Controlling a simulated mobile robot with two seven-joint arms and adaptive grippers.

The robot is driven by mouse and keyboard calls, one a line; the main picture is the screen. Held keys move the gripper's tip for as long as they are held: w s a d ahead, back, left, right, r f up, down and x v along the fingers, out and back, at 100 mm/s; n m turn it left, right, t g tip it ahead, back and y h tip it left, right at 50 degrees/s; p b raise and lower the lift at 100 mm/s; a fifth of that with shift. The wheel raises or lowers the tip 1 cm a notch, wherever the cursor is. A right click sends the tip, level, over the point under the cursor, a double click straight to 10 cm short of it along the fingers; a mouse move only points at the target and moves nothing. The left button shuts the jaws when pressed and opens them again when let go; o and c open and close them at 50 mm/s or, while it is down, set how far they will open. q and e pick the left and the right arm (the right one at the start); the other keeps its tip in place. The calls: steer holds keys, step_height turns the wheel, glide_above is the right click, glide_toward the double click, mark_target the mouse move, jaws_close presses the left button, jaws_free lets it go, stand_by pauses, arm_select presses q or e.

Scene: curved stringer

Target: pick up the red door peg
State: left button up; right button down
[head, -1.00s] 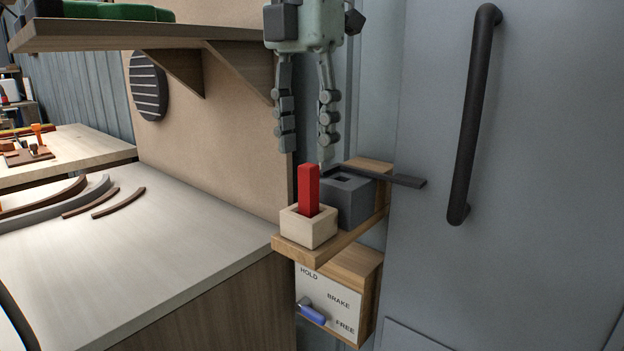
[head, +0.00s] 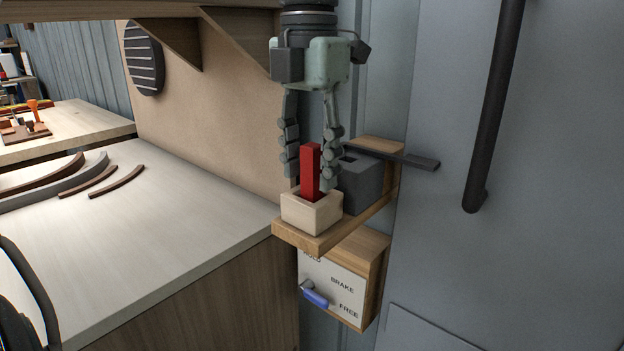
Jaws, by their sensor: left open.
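The red door peg (head: 310,170) stands upright in a pale square holder (head: 312,212) at the front of a small wooden shelf. My left gripper (head: 310,176) points straight down over it and is open. The peg's lower end is hidden in the holder. My right gripper is not in view.
A dark grey block (head: 362,184) with a slot stands behind the holder, and a dark bar (head: 405,158) sticks out towards the grey door (head: 540,220). A brake box (head: 335,285) with a blue lever hangs below. A worktop (head: 130,230) with curved strips lies left.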

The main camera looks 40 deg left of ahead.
arm_select(q)
jaws_close()
steer(key=shift+r, duration=0.1)
stand_by(0.3)
